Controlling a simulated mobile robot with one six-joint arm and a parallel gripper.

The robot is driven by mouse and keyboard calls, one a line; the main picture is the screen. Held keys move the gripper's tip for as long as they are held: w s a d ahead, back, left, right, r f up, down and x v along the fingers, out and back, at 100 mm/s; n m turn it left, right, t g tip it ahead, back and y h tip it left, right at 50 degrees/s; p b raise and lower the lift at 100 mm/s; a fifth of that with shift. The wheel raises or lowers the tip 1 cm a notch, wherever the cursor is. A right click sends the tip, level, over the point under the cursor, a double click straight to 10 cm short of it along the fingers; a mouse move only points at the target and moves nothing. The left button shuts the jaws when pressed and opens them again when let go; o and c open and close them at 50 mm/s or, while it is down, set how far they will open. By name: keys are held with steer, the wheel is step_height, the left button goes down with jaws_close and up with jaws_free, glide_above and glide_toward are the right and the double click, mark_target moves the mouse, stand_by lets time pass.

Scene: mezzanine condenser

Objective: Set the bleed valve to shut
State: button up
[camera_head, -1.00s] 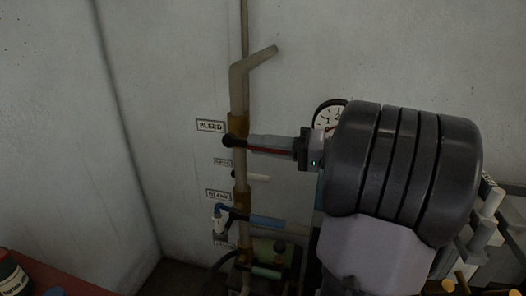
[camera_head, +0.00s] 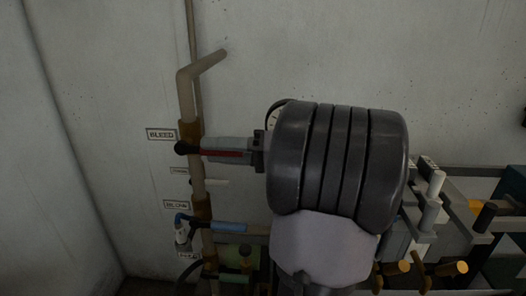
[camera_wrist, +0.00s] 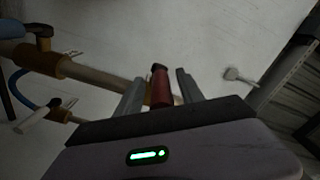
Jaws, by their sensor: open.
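The bleed valve's red handle (camera_head: 224,154) sticks out to the right, roughly level, from the upright tan pipe (camera_head: 187,95) beside the BLEED label (camera_head: 161,134). Its dark pivot end (camera_head: 184,148) is at the brass fitting on the pipe. My gripper (camera_head: 210,147) is at the handle, its fingers lying along it. In the wrist view the red handle (camera_wrist: 162,88) stands between the two spread fingers of my gripper (camera_wrist: 158,78), with a gap visible on each side. The handle's outer end is hidden by my gripper.
A gauge (camera_head: 273,115) is mostly hidden behind my arm. Several grey and brass fittings (camera_head: 431,213) stand at the right.

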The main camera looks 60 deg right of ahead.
steer(key=p+v, duration=0.4)
steer(key=v, duration=1.3)
steer(key=shift+a, duration=0.1)
